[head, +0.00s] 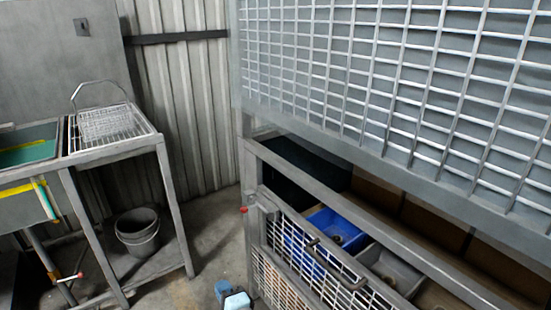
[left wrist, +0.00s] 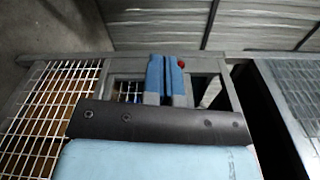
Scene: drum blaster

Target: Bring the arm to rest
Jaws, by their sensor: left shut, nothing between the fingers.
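My left gripper (head: 223,288) shows at the bottom edge of the head view, low in front of the wire-mesh cabinet (head: 253,170). Only its blue and pale-blue end is in the picture there. In the left wrist view its two blue fingers (left wrist: 164,78) are pressed together with nothing between them. The cabinet's grey frame and mesh lie beyond and to the left of the fingers in that view. A red knob (left wrist: 181,63) shows just past the fingertips, and it also shows in the head view (head: 244,210). My right gripper is in neither view.
The cabinet's lower mesh door (head: 300,279) has a dark handle (head: 332,265). Blue (head: 333,230) and grey (head: 390,268) bins stand inside. Bare floor (head: 214,236) lies between.

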